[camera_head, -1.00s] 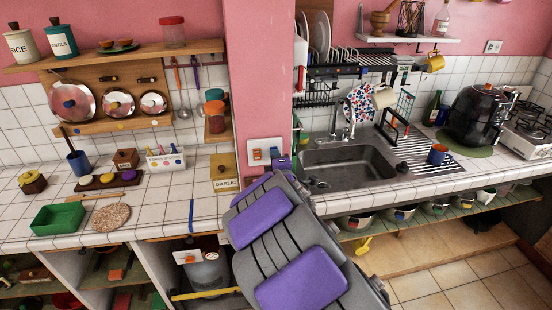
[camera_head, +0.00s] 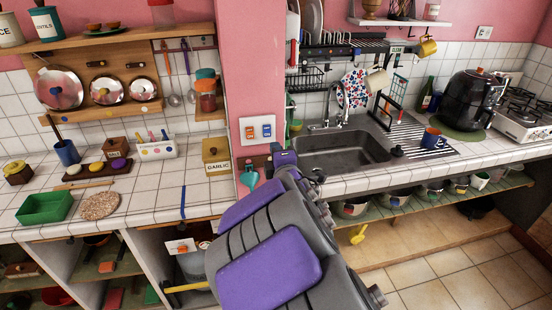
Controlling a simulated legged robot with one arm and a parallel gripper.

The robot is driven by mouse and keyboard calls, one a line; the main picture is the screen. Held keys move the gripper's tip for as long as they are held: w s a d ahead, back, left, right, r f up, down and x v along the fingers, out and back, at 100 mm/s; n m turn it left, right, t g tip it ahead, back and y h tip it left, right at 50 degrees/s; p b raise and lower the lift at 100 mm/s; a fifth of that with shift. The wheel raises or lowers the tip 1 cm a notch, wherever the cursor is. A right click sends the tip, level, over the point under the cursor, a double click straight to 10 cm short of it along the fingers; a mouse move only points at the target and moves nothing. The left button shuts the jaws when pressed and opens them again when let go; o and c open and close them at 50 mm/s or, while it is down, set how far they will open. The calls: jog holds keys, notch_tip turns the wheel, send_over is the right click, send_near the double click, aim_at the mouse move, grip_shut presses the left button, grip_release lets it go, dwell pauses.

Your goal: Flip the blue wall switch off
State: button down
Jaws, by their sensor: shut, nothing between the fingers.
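The blue wall switch (camera_head: 265,129) is the right-hand rocker on a white plate (camera_head: 257,120) on the pink column. An orange switch (camera_head: 250,132) sits to its left on the same plate. Both are in clear view; their on or off positions are too small to tell. My gripper (camera_head: 284,157), at the far end of my grey and purple arm, appears just below and to the right of the plate. It is shut and empty. It looks apart from the switch, but the depth between them is hard to tell. The fingertips are small and partly hidden.
A yellow garlic box (camera_head: 216,154) stands left of the column. A teal utensil (camera_head: 248,173) is below the plate. The sink (camera_head: 340,150) and its tap (camera_head: 340,120) are to the right. A green tray (camera_head: 45,207) lies on the tiled counter at left.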

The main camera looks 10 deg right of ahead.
jog(key=shift+s+r+b, duration=0.1)
jog(key=shift+s+b, duration=1.45)
jog(key=shift+b, duration=0.15)
jog(key=s+d+f+m+g+h, duration=0.1)
jog(key=s+d+f+m+g, duration=0.2)
jog(key=s+f+m+g, duration=0.4)
jog(key=s+d+f+m+g+h, duration=0.25)
jog(key=s+f+m, duration=0.25)
jog(key=s, duration=0.5)
jog(key=s+a+m+g+y, duration=0.1)
jog(key=s+a+m+g, duration=0.1)
jog(key=s, duration=0.6)
jog(key=s+a+f+m+g+y, duration=0.1)
jog(key=s+g, duration=0.3)
jog(key=s, duration=0.4)
jog(key=s+a+f+m+g+y, duration=0.1)
jog(key=s+a+m+g, duration=0.2)
jog(key=s, duration=0.5)
jog(key=shift+s+g, duration=0.15)
jog(key=shift+g, duration=0.3)
